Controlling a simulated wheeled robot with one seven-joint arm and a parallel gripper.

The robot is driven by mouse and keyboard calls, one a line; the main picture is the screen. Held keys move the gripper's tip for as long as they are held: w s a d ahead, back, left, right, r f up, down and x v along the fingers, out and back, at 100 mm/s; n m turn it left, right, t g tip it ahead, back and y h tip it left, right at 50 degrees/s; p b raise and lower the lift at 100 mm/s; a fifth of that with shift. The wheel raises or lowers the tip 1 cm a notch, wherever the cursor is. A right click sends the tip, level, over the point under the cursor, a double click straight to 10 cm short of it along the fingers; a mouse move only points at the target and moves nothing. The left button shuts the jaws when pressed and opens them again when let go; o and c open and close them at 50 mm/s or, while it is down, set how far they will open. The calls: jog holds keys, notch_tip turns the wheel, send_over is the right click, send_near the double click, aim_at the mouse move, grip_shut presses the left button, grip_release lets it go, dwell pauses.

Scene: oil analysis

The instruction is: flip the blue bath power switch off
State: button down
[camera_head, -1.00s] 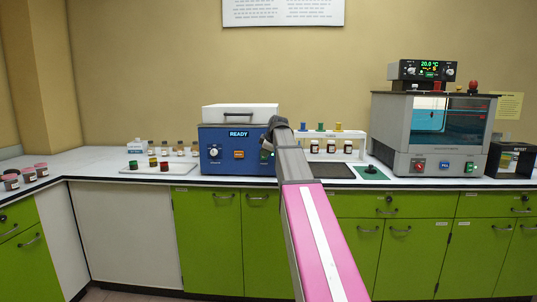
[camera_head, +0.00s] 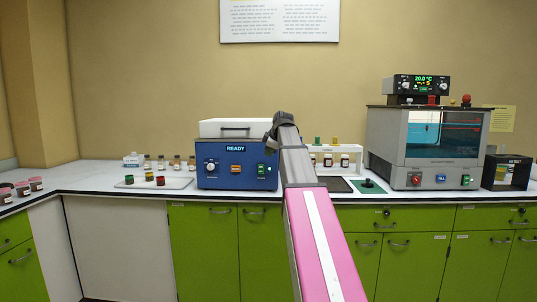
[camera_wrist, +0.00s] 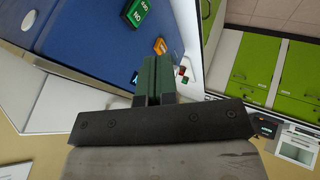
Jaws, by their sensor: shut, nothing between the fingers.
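The blue bath (camera_head: 215,181) stands on the counter with a white lid and a lit READY display. Its power switch (camera_head: 261,169) is a green rocker at the right end of the front panel, with a small light beside it. The green switch also shows at the top of the wrist view (camera_wrist: 137,12), with ON lettering on it. My gripper (camera_head: 271,137) is at the bath's upper right corner, above the switch. In the wrist view its dark green fingers (camera_wrist: 153,75) are shut and empty, apart from the switch.
An orange button (camera_head: 236,169) and a dial (camera_head: 211,168) sit left of the switch. A tray with small cups (camera_head: 125,182) lies to the left.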

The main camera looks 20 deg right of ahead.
aim_at(261, 169)
jog(key=shift+s+a+f+g, duration=0.1)
jog(key=shift+a+f+g, duration=0.2)
jog(key=shift+f, duration=0.15)
jog(key=w+f, duration=0.9)
jog(key=shift+a, duration=0.4)
dwell(0.4)
